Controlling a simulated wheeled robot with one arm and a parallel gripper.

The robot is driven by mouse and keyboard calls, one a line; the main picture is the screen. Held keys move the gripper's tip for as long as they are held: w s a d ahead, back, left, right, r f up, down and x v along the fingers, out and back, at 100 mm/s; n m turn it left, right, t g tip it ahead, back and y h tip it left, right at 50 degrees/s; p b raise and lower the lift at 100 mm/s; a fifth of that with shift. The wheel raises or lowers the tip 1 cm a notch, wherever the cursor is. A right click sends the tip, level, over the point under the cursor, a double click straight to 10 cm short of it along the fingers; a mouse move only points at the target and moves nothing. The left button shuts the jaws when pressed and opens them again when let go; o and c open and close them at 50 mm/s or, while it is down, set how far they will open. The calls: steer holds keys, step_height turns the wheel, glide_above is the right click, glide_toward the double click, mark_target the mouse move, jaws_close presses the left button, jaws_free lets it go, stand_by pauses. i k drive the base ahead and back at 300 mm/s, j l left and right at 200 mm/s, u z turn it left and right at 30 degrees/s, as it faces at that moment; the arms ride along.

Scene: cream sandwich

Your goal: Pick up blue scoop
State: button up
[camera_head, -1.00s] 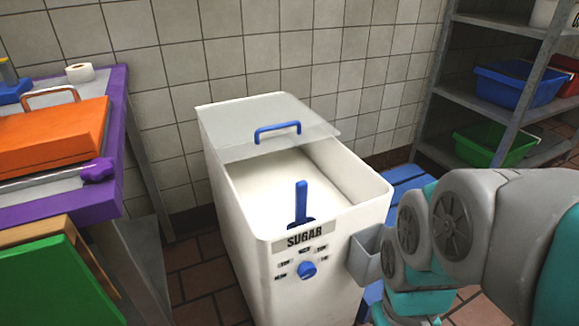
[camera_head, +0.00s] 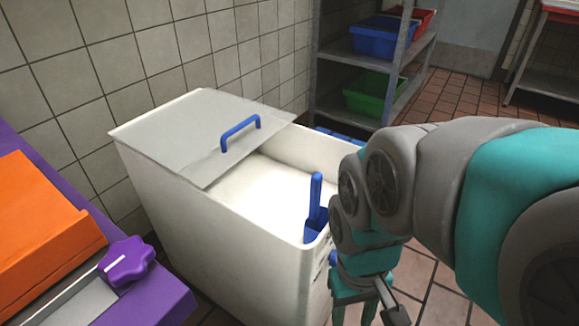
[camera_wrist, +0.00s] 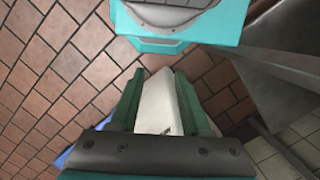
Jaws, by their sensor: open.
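The blue scoop (camera_head: 316,208) stands in the white sugar bin (camera_head: 190,225), its handle pointing up and its lower part resting at the sugar near the bin's front wall. The bin's clear lid (camera_head: 195,135) with a blue handle covers the back part; the front part is open. My gripper (camera_head: 356,308) hangs low to the right of the bin, apart from the scoop. In the wrist view my gripper (camera_wrist: 160,78) has its two teal fingers apart. A white surface shows between them, beyond the fingers. The scoop is not seen in the wrist view.
A purple table (camera_head: 150,298) with an orange box (camera_head: 35,225) and a purple knob (camera_head: 126,262) stands close at the left. A metal shelf (camera_head: 335,70) holds a blue tub (camera_head: 385,38) and a green tub (camera_head: 375,95).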

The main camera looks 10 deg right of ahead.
mark_target(321, 215)
steer(key=k+l+u, duration=0.3)
steer(key=l, duration=0.15)
steer(key=k+l+u, duration=0.15)
steer(key=l+u, duration=0.15)
steer(key=k+l+u, duration=0.3)
steer(key=l, duration=0.15)
